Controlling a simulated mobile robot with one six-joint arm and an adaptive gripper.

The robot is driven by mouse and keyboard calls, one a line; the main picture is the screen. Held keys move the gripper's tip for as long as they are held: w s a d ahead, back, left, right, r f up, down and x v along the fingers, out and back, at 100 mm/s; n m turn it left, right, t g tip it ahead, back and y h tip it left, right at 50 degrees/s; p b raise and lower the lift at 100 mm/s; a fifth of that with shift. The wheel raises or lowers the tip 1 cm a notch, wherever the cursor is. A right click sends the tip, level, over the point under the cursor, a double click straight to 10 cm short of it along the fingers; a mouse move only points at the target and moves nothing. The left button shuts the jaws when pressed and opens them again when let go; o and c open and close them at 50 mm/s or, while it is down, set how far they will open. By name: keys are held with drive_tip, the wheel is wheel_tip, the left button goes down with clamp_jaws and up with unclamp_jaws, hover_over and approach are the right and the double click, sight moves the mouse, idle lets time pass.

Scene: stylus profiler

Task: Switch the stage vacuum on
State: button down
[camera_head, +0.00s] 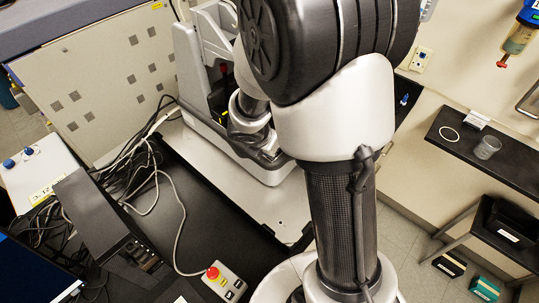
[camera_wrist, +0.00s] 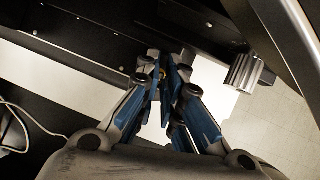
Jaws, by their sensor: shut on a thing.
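The stylus profiler (camera_head: 205,132), a light grey machine with a pale base, stands behind my arm in the head view, which covers much of it. My gripper (camera_wrist: 163,76) shows in the wrist view with its blue-sided fingers converging at the tips. A small brass-coloured part (camera_wrist: 163,73) shows between the fingertips, against a dark surface. I take it for the stage vacuum switch, but it is too small and covered to tell its position. In the head view my arm hides the fingertips.
A control box with a red button (camera_head: 213,273) lies on the dark bench top at the front. Tangled cables (camera_head: 130,165) lie left of the profiler. In the wrist view a ribbed metal block (camera_wrist: 244,72) is right of the fingers.

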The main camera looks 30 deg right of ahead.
drive_tip(key=shift+w+r, duration=0.1)
drive_tip(key=c, duration=2)
unclamp_jaws()
drive_tip(key=v, duration=1.2)
